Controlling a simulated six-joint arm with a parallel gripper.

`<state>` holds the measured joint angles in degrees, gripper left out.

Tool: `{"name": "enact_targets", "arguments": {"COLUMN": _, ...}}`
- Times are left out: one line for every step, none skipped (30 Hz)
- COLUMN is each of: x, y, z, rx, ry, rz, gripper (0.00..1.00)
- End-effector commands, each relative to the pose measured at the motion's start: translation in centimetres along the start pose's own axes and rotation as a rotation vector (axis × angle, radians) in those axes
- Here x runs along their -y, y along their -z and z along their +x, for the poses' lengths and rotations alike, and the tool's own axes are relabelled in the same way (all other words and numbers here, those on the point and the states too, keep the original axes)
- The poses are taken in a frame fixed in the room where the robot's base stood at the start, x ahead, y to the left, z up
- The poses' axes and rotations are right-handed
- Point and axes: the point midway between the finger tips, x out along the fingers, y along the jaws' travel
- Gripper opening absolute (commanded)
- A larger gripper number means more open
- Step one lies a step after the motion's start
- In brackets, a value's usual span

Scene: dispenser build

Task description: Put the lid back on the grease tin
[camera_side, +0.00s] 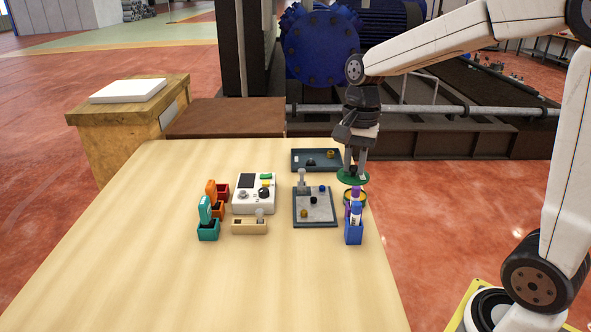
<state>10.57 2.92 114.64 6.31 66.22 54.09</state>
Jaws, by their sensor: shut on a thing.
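My gripper (354,168) points down at the right side of the table and is shut on a green round lid (352,178). The lid looks roughly level. The grease tin (361,199) sits just below it in the picture, a small round tin with a yellowish rim or inside. Its front is partly hidden by markers standing in a blue holder. A small gap shows between lid and tin, but I cannot tell how well the lid lines up above it.
The blue holder (354,234) with purple and blue markers (355,209) stands close in front of the tin. A grey plate with a post (315,213) is left of it, and a dark tray (302,154) lies behind. A white device (254,202) stands further left. The front table is clear.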

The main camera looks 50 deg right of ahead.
Motion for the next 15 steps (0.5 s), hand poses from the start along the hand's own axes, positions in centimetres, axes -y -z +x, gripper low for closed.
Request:
{"name": "enact_targets", "arguments": {"x": 0.4, "y": 1.5, "z": -0.1, "rx": 0.001, "ry": -0.001, "rz": 0.005, "gripper": 0.0}}
{"name": "enact_targets", "arguments": {"x": 0.7, "y": 2.2, "z": -0.3, "rx": 0.001, "ry": -0.001, "rz": 0.005, "gripper": 0.0}}
{"name": "enact_targets", "arguments": {"x": 0.9, "y": 3.3, "z": -0.4, "rx": 0.001, "ry": -0.001, "rz": 0.005, "gripper": 0.0}}
{"name": "enact_targets", "arguments": {"x": 1.1, "y": 4.0, "z": -0.5, "rx": 0.001, "ry": -0.002, "rz": 0.005, "gripper": 0.0}}
{"name": "enact_targets", "arguments": {"x": 1.3, "y": 4.8, "z": -0.6, "rx": 0.0, "ry": -0.001, "rz": 0.005, "gripper": 0.0}}
{"name": "enact_targets", "arguments": {"x": 1.5, "y": 5.9, "z": -0.7, "rx": 0.0, "ry": -0.001, "rz": 0.004, "gripper": 0.0}}
{"name": "enact_targets", "arguments": {"x": 1.6, "y": 6.7, "z": -0.7, "rx": 0.0, "ry": -0.001, "rz": 0.005, "gripper": 0.0}}
{"name": "enact_targets", "arguments": {"x": 1.7, "y": 7.5, "z": -0.8, "rx": 0.001, "ry": -0.002, "rz": 0.003, "gripper": 0.0}}
{"name": "enact_targets", "arguments": {"x": 1.8, "y": 8.6, "z": -0.8, "rx": 0.001, "ry": -0.001, "rz": 0.005, "gripper": 0.0}}
{"name": "enact_targets", "arguments": {"x": 1.9, "y": 9.3, "z": -0.8, "rx": 0.001, "ry": -0.001, "rz": 0.003, "gripper": 0.0}}
{"name": "enact_targets", "arguments": {"x": 1.9, "y": 10.0, "z": -0.9, "rx": 0.0, "ry": 0.0, "rz": 0.003, "gripper": 0.0}}
{"name": "enact_targets", "arguments": {"x": 2.0, "y": 10.9, "z": -0.9, "rx": 0.0, "ry": -0.001, "rz": 0.003, "gripper": 0.0}}
{"name": "enact_targets", "arguments": {"x": 2.0, "y": 11.4, "z": -0.9, "rx": 0.0, "ry": -0.001, "rz": 0.002, "gripper": 0.0}}
{"name": "enact_targets", "arguments": {"x": 2.0, "y": 12.0, "z": -0.9, "rx": 0.001, "ry": -0.001, "rz": 0.002, "gripper": 0.0}}
{"name": "enact_targets", "arguments": {"x": 2.0, "y": 12.6, "z": -0.9, "rx": 0.001, "ry": -0.001, "rz": 0.002, "gripper": 0.0}}
